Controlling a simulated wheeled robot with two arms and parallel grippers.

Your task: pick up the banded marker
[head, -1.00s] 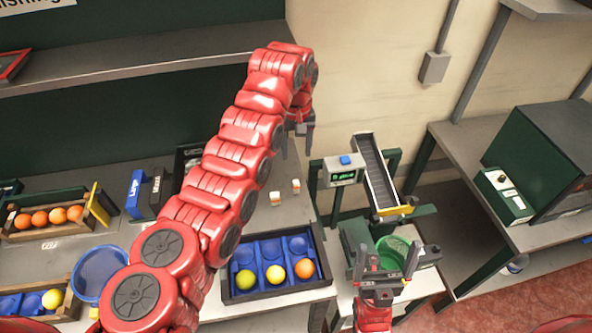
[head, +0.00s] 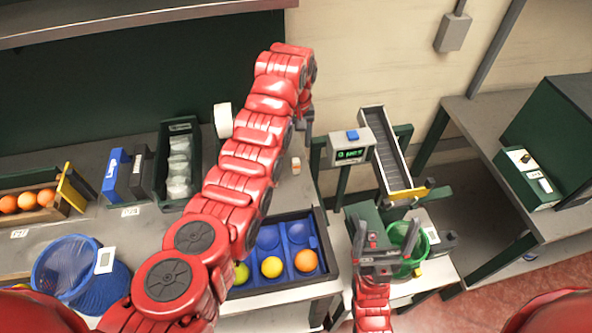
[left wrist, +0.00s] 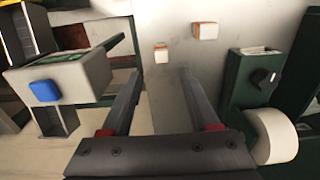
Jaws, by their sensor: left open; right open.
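Two small white blocks with orange parts lie on the grey bench in the left wrist view, a nearer one (left wrist: 161,53) and a further one (left wrist: 205,30). I cannot tell whether either is the banded marker; no pen-like shape shows clearly. In the head view one such block (head: 296,165) shows right of my left arm; the other is hidden. My left gripper (head: 303,125) is above the back of the bench, open and empty; its fingers (left wrist: 158,78) point toward the blocks, apart from them. My right gripper (head: 376,245) is open and empty near the green basket.
A blue-lined tray (head: 322,240) with fruit sits in front. A scale display (head: 350,152) with a blue button and a chute (head: 383,150) stand to the right. A white roll (head: 223,120), a bin of cups (head: 179,160) and a blue basket (head: 80,275) are to the left.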

